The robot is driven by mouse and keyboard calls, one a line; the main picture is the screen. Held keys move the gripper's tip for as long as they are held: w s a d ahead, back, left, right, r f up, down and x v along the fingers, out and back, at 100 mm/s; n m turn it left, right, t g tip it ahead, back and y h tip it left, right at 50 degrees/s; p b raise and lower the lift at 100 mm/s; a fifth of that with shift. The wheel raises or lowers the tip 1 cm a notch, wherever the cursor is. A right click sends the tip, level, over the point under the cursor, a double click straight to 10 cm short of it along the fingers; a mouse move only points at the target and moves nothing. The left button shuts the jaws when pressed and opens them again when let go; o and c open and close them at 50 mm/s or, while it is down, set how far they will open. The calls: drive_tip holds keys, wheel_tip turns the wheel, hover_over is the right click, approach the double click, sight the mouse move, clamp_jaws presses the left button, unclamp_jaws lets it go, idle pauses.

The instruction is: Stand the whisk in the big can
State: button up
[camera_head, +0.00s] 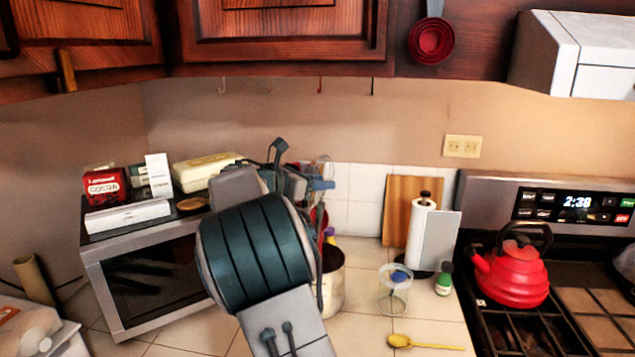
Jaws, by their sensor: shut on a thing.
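My gripper (319,184) is at the middle of the view, mostly hidden behind my own arm. It is shut on the whisk (326,166), whose pale wire loops show just above the fingers. The rest of the whisk is hidden. The big can (334,283) stands on the tiled counter below, its left side covered by my arm. Some coloured items, red and purple-yellow, show at its mouth. The gripper appears above the can in the picture; I cannot tell how far apart they are in depth.
A microwave (150,285) with boxes on top stands at the left. To the can's right are a clear jar (394,295), a green-labelled bottle (444,280), a paper towel roll (421,235) and a yellow spoon (425,344). A red kettle (512,272) sits on the stove.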

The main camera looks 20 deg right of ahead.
sight(316, 224)
wheel_tip(316, 224, down, 2)
drive_tip(key=shift+f+b, duration=0.25)
drive_tip(key=shift+b, duration=0.7)
drive_tip(key=shift+s+a+f+b, duration=0.15)
drive_tip(key=shift+f+b, duration=0.5)
drive_tip(key=shift+f, duration=0.8)
drive_tip(key=shift+w+a+f+b, duration=0.15)
drive_tip(key=shift+f+b, duration=0.5)
drive_tip(key=shift+f, duration=0.85)
drive_tip(key=shift+s+a+f+b, duration=0.15)
drive_tip(key=shift+f+b, duration=0.5)
drive_tip(key=shift+f, duration=0.8)
drive_tip(key=o, duration=1.1)
drive_tip(key=v, duration=1.4)
drive_tip(key=shift+b, duration=0.35)
drive_tip(key=shift+d, duration=0.1)
